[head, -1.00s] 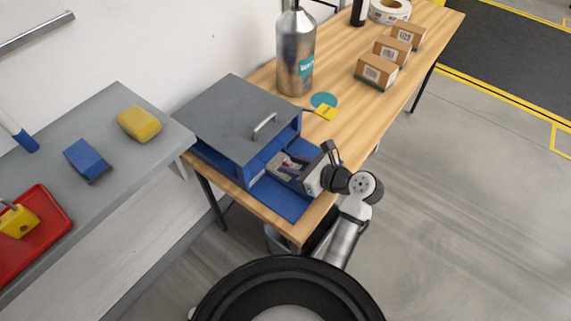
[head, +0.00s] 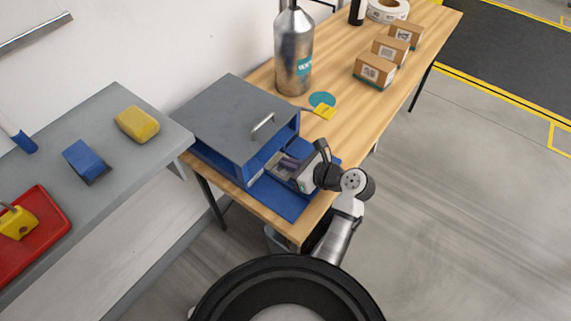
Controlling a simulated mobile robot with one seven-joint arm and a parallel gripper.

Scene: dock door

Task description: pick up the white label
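My gripper (head: 290,164) is at the open front of a blue box (head: 257,160) with a grey top. Its fingers point left into the opening. They are small and partly hidden, so I cannot tell whether they are open or shut. A pale patch shows beside the fingers inside the opening, but I cannot make out whether it is the white label. No loose white label shows clearly elsewhere. The inside of the box is mostly hidden by its grey top (head: 225,115).
The box stands at the near end of a wooden table (head: 340,120). Behind it are a metal bottle (head: 294,55), a yellow tag (head: 324,113), several cartons (head: 374,71) and a white roll (head: 388,10). A grey shelf (head: 85,195) on the left holds a red tray (head: 40,240).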

